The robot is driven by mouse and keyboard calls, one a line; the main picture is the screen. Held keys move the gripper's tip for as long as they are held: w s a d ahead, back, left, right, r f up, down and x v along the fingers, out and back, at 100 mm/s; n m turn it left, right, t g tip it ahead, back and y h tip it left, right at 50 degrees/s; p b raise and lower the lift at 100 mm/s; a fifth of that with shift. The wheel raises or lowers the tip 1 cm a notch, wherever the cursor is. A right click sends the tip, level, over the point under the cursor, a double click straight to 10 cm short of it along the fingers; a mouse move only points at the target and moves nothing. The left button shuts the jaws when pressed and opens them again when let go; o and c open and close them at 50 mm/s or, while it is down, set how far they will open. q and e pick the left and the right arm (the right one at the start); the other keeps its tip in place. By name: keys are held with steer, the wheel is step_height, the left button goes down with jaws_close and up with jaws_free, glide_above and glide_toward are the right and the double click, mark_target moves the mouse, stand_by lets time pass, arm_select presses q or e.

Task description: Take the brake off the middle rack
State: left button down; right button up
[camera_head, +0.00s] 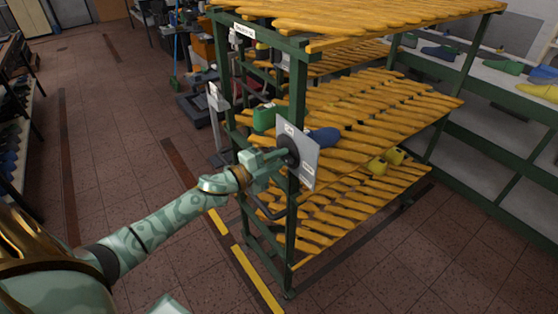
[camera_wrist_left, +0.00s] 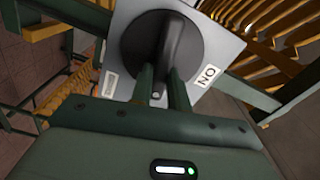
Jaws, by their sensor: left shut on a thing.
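The rack (camera_head: 299,100) has a green frame and tilted shelves of yellow wooden slats. A pale square plate (camera_head: 309,165) is fixed at its near upright and carries a round black rotary knob (camera_head: 288,150). In the left wrist view the knob (camera_wrist_left: 160,40) has a raised grip bar, and the plate (camera_wrist_left: 222,44) bears a label reading NO or a turned ON, plus a smaller unreadable label. My left gripper (camera_wrist_left: 162,82) is shut on the knob's bar. In the head view it (camera_head: 281,156) partly covers the knob. My right gripper is out of view.
A green shoe last (camera_head: 264,117) and a blue one (camera_head: 323,137) are by the plate. Yellow lasts (camera_head: 386,162) lie on a lower shelf. A green shelving unit (camera_head: 480,130) stands at right. The tiled floor (camera_head: 110,130) at left is mostly clear.

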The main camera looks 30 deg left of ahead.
arm_select(q)
steer(key=shift+f+m+b, duration=0.25)
steer(key=shift+m+b, duration=0.2)
steer(key=shift+m, duration=0.75)
steer(key=c, duration=1.3)
jaws_free()
steer(key=shift+c, duration=0.2)
steer(key=b+v, duration=0.1)
steer(key=v, duration=1.5)
steer(key=shift+s, duration=0.2)
